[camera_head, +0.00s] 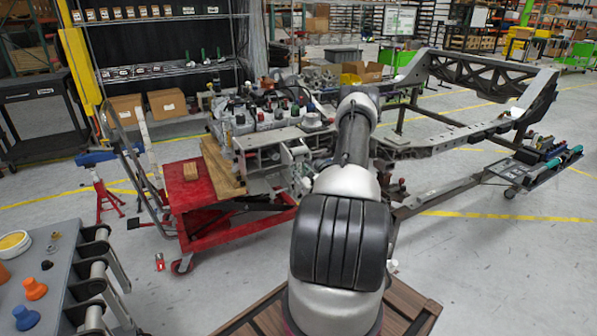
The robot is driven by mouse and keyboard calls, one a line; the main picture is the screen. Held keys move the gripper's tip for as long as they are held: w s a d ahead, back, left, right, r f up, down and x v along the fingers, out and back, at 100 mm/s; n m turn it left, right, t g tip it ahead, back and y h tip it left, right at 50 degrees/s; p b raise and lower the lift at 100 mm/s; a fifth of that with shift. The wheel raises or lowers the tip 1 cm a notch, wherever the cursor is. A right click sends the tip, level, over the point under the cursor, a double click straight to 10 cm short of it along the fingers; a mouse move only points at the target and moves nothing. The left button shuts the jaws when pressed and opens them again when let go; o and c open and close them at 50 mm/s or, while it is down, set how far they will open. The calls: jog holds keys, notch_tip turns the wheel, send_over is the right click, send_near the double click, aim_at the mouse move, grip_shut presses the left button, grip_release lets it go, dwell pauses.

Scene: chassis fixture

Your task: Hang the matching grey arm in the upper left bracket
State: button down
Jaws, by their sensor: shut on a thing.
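My arm rises from the bottom middle and reaches away toward the chassis frame (415,142). My gripper is hidden behind my own arm, so I cannot see its jaws or anything in them. The chassis is a dark grey ladder frame at the centre right, with a tall end section at the back right. I cannot make out the upper left bracket or pick out a loose grey arm. My arm covers the near left part of the frame.
A red lift cart (187,190) carries an engine assembly (262,125) left of my arm. A grey bench (55,270) with orange and blue pieces stands at lower left. A tool tray (540,170) stands at right. The floor at lower right is clear.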

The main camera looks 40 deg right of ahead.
jog(key=shift+f, duration=0.3)
dwell(0.4)
jog(key=shift+f, duration=0.65)
jog(key=c, duration=1)
grip_release()
jog(key=v, duration=0.7)
